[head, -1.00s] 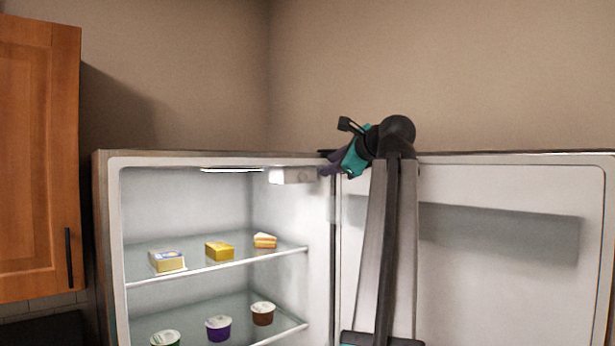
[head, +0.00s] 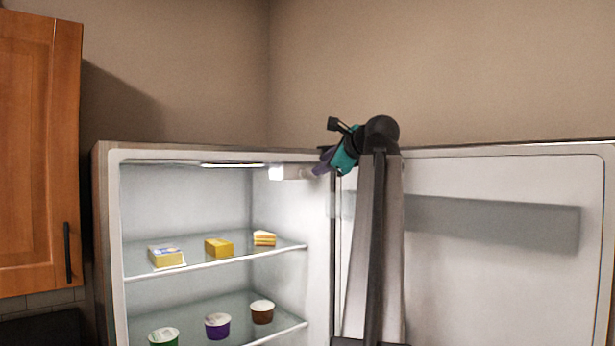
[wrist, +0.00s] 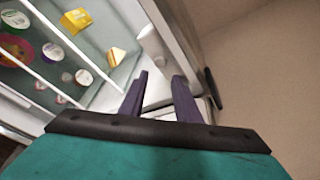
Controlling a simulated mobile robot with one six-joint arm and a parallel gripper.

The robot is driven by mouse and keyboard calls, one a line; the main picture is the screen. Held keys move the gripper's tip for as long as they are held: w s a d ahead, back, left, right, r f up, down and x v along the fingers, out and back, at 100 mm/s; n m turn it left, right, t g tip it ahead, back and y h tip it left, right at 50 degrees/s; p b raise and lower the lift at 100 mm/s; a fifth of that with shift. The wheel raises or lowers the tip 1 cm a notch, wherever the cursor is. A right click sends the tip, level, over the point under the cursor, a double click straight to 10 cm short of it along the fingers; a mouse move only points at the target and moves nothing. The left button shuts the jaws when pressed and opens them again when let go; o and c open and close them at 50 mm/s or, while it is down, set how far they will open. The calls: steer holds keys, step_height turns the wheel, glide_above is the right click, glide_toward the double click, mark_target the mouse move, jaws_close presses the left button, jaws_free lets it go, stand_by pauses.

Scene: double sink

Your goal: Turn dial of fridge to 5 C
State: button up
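The fridge (head: 113,240) stands open with its interior lit. A small white control housing (head: 290,173) sits under its ceiling at the upper right; it also shows in the wrist view (wrist: 150,40). The dial's markings and setting cannot be read. My gripper (head: 320,168) is at the right end of the housing in the head view, near the fridge's top right edge. In the wrist view my gripper's two purple fingers (wrist: 160,84) are apart with nothing between them. The housing lies beyond the fingertips; I see no clear contact.
The open fridge door (head: 500,280) is at the right, behind my arm. Glass shelves (head: 215,262) hold butter (head: 166,256), a yellow block (head: 218,248), a cake slice (head: 264,238) and several cups below. A wooden cabinet (head: 38,150) is at the left.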

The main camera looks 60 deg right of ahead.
mark_target(304, 173)
steer(key=p+x, duration=0.3)
steer(key=x, duration=0.6)
steer(key=shift+w+d, duration=0.15)
steer(key=shift+w, duration=0.1)
jaws_close()
